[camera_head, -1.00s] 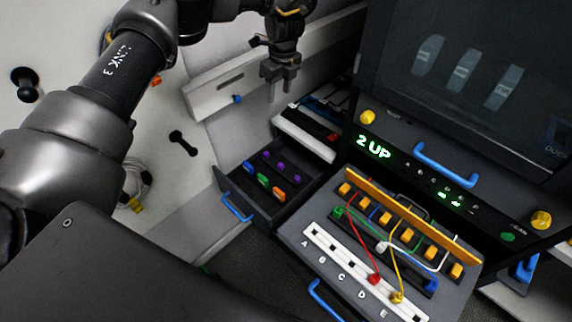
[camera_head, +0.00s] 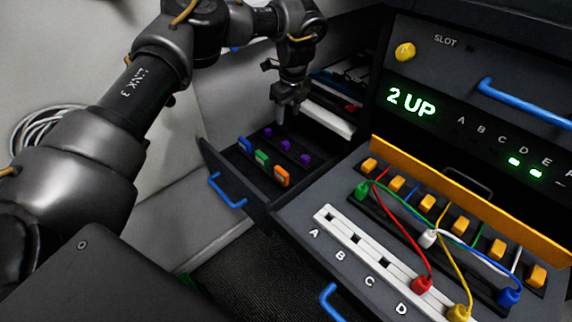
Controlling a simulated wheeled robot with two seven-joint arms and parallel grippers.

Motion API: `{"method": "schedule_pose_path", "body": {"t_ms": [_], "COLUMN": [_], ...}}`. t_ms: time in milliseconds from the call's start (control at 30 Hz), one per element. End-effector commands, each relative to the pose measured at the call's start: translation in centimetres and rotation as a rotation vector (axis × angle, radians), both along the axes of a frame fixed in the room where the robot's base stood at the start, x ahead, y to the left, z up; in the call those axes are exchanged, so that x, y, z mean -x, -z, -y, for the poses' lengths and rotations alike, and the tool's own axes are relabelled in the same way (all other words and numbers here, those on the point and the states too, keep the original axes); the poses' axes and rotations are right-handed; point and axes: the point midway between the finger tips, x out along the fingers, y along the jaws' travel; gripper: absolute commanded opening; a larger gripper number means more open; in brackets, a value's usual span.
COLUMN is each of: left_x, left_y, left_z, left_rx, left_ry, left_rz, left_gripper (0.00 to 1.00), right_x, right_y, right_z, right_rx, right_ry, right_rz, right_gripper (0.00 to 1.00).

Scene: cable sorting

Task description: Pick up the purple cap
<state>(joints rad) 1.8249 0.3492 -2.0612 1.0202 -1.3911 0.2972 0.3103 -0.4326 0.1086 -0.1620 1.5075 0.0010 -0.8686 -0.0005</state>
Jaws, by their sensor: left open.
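Three small purple caps lie in a row in the open dark drawer: a far one (camera_head: 267,131), a middle one (camera_head: 285,145) and a near one (camera_head: 305,159). My left gripper (camera_head: 287,112) points down over the back part of the drawer (camera_head: 232,174). It is open, with nothing seen between its fingers, and is nearest in the picture to the far and middle caps. Its exact height above them is hard to tell. My right gripper is not in view.
Blue, green and orange pieces (camera_head: 262,158) stand in the same drawer, in front of the caps. To the right is a panel with a white slotted strip (camera_head: 350,247), colored cables and yellow blocks. A console reading "2 UP" (camera_head: 411,103) stands behind it.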

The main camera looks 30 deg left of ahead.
Motion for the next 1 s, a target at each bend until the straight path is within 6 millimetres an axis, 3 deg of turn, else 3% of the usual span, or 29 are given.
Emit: {"method": "schedule_pose_path", "body": {"t_ms": [33,67,367,700,1000], "left_x": [0.0,0.0,-0.1,-0.3,-0.3], "left_y": [1.5,1.7,2.4,7.0,8.3], "left_z": [0.0,0.1,0.1,-0.5,-0.6], "left_rx": [0.0,0.0,0.0,-0.001,0.0], "left_ry": [0.0,0.0,0.002,0.002,0.003], "left_rz": [0.001,0.001,-0.001,-0.001,-0.001], "left_gripper": [0.47,0.47,0.47,0.47,0.47], "right_x": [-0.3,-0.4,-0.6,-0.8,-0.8], "right_y": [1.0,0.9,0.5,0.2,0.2], "right_z": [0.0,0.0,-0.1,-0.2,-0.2], "right_rx": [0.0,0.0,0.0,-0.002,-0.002], "right_ry": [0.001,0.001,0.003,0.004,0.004], "right_rz": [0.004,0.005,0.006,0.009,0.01], "right_gripper": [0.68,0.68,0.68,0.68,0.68]}}
